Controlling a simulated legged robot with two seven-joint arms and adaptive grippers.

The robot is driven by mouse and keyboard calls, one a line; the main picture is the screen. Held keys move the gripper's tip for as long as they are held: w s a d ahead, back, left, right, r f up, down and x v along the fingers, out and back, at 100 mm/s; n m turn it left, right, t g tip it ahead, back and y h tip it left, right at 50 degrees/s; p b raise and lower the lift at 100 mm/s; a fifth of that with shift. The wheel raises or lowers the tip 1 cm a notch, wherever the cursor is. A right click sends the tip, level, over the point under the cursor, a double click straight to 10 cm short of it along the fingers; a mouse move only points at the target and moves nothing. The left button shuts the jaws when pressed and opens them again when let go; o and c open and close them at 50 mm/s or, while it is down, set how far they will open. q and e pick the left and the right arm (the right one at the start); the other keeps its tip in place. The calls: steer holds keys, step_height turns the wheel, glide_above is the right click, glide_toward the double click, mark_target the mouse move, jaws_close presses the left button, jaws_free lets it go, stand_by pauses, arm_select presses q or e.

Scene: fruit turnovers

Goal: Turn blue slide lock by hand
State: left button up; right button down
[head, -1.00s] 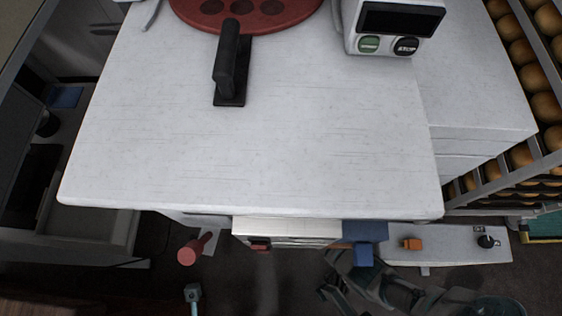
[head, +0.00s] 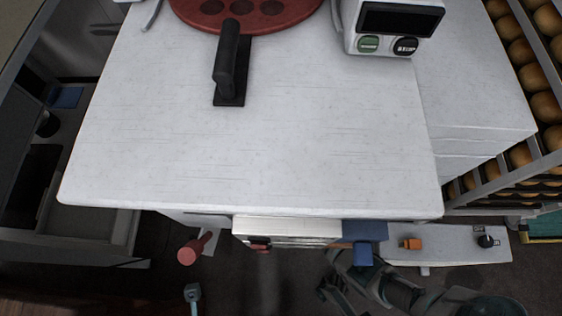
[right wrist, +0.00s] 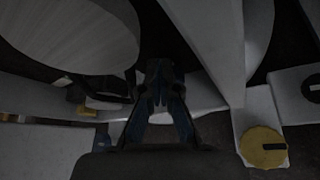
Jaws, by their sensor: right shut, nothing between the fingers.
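The blue slide lock (head: 365,232) is a blue block with a smaller blue knob (head: 363,254) below it, under the front edge of the white worktop, at the right end of a white panel. My right gripper (head: 333,262) is just left of and below the blue knob; whether it touches the knob is unclear. In the right wrist view my right gripper (right wrist: 157,82) has its fingertips close together, with nothing clearly between them. That view is dark and the blue lock cannot be made out with certainty.
The white worktop (head: 260,150) overhangs the lock. A red knob (head: 190,252) and an orange knob (head: 411,244) stand to either side. A round yellow knob (right wrist: 263,147) shows in the right wrist view. A bread rack (head: 520,155) stands at far right.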

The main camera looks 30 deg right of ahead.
steer(key=shift+s+d+f, duration=0.4)
steer(key=shift+d, duration=0.15)
steer(key=shift+f, duration=0.1)
steer(key=shift+s+d+f, duration=0.2)
steer(key=shift+s+f, duration=0.05)
steer(key=shift+f, duration=0.05)
steer(key=shift+r, duration=0.1)
stand_by(0.4)
steer(key=shift+s+d+r, duration=0.15)
steer(key=shift+d+r, duration=0.05)
steer(key=shift+d, duration=0.05)
steer(key=s+a, duration=0.2)
steer(key=s, duration=0.1)
steer(key=s+a, duration=0.1)
steer(key=s, duration=0.1)
steer(key=shift+a+r+p, duration=0.1)
steer(key=shift+p, duration=0.3)
